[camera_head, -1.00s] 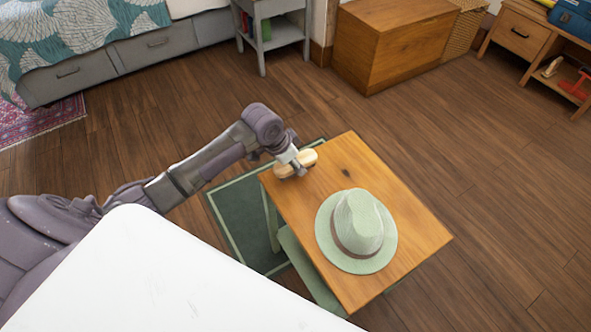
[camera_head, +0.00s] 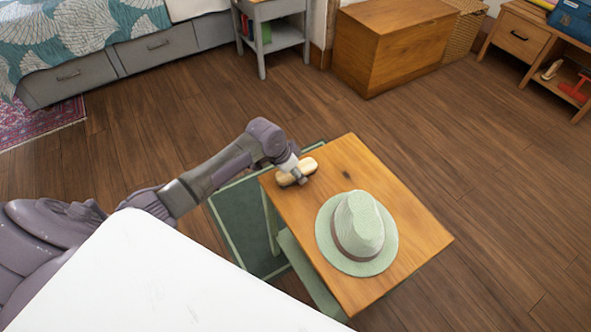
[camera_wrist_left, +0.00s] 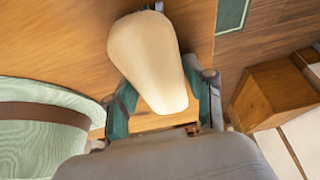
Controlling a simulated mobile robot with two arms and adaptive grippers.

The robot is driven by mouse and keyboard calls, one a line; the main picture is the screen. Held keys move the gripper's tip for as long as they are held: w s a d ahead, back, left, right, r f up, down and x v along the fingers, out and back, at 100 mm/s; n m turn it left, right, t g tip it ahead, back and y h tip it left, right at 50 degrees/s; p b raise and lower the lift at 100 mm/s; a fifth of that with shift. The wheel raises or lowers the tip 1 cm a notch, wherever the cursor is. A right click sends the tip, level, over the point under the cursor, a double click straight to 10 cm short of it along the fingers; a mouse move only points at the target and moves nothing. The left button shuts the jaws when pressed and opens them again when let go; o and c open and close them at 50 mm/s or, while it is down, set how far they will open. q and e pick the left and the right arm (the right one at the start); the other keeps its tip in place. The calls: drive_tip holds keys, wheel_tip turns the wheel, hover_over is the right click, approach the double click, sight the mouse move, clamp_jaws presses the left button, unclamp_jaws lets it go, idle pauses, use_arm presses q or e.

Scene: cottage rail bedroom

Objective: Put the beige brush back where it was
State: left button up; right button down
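The beige brush (camera_head: 309,165) is at the left back corner of the wooden table (camera_head: 385,200). My left gripper (camera_head: 297,177) reaches in from the left and is shut on it. My right gripper is not in view.
A pale green hat (camera_head: 358,232) with a brown band lies on the table, right of the brush. A green-rimmed dark panel (camera_head: 240,222) is beside the table's left side. A white surface (camera_head: 150,285) fills the front left. The tabletop's back right is clear.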

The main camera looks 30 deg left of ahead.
use_arm(q)
drive_tip(key=shift+o, duration=0.9)
drive_tip(key=shift+r, duration=0.15)
drive_tip(key=p+v, duration=0.1)
drive_tip(key=v, duration=1.1)
drive_tip(key=shift+p, duration=0.3)
